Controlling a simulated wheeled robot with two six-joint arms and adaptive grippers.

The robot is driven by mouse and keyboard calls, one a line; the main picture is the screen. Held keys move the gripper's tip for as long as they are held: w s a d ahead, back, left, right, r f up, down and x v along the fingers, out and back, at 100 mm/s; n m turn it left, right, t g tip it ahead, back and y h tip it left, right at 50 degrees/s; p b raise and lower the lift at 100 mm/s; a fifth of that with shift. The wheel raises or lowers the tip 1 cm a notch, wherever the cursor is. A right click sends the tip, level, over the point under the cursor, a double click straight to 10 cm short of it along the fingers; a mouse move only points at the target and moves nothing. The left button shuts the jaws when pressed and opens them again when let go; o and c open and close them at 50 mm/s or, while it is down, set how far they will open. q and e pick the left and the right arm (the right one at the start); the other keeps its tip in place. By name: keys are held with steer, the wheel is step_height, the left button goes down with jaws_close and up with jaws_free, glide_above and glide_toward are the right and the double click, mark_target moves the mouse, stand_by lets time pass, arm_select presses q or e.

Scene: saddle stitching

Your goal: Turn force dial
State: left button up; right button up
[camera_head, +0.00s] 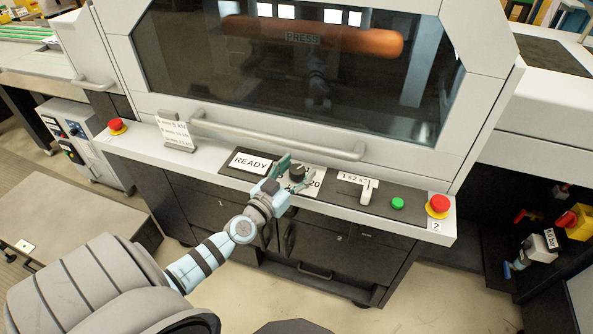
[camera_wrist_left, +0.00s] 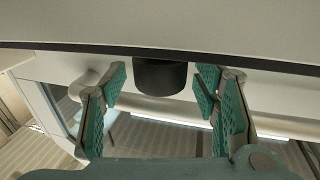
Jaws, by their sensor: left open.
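The force dial (camera_head: 297,172) is a dark round knob on a white scale plate on the front control panel of the press. "20" shows at the plate's right edge, and my gripper hides part of the plate. My left gripper (camera_head: 284,178) is at the dial, with its teal fingers spread. In the left wrist view the black dial (camera_wrist_left: 160,76) sits between the open fingers of the left gripper (camera_wrist_left: 163,85). A gap shows on each side of it. My right gripper is not in view.
A READY sign (camera_head: 250,163) lies left of the dial. A white lever (camera_head: 368,191), green button (camera_head: 397,203) and red stop button (camera_head: 438,205) are to the right. Another red button (camera_head: 117,126) is far left. A long handle bar (camera_head: 275,138) runs behind the panel, under the press window.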

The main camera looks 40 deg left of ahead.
arm_select(q)
steer(key=shift+w+f, duration=0.1)
steer(key=shift+c, duration=0.5)
steer(key=c, duration=1.1)
steer(key=shift+o, duration=0.2)
